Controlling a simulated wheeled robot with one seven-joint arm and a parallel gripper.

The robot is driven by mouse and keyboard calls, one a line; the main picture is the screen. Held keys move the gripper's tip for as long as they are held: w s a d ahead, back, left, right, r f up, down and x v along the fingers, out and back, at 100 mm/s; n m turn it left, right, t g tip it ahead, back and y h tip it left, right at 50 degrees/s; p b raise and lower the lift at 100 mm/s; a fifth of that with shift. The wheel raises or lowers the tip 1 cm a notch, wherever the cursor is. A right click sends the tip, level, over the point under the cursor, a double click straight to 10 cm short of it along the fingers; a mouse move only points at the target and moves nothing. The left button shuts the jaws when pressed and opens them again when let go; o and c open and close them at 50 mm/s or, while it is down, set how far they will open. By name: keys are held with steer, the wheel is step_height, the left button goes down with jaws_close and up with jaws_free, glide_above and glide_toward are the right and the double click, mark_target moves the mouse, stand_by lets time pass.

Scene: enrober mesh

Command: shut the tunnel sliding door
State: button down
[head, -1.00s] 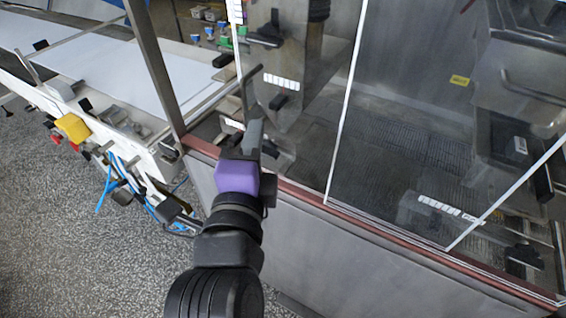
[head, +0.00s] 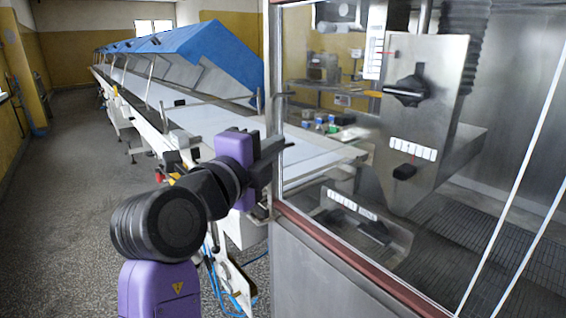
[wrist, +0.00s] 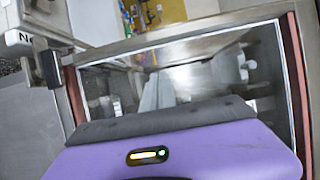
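The tunnel's clear sliding glass (head: 330,120) fills the front of the steel machine, between a left post and slanting white edges (head: 540,140) on the right. I cannot tell which pane is the door or how far it stands open. My gripper (head: 272,152) is at the left post, its dark fingers overlapping the post in the head view; contact is unclear. In the wrist view, my gripper's purple body fills the bottom and its fingertips are not clearly shown. A glazed panel (wrist: 185,75) with pale edges and reddish rails lies beyond it.
The metal post (head: 275,60) and reddish sill (head: 345,255) border the glass. A long white conveyor (head: 200,118) with blue covers (head: 205,48) runs to the back left. Grey floor (head: 70,170) is clear at the left.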

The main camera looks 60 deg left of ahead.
steer(key=shift+s+a, duration=0.35)
steer(key=shift+a, duration=0.05)
steer(key=v, duration=0.7)
steer(key=shift+d, duration=0.55)
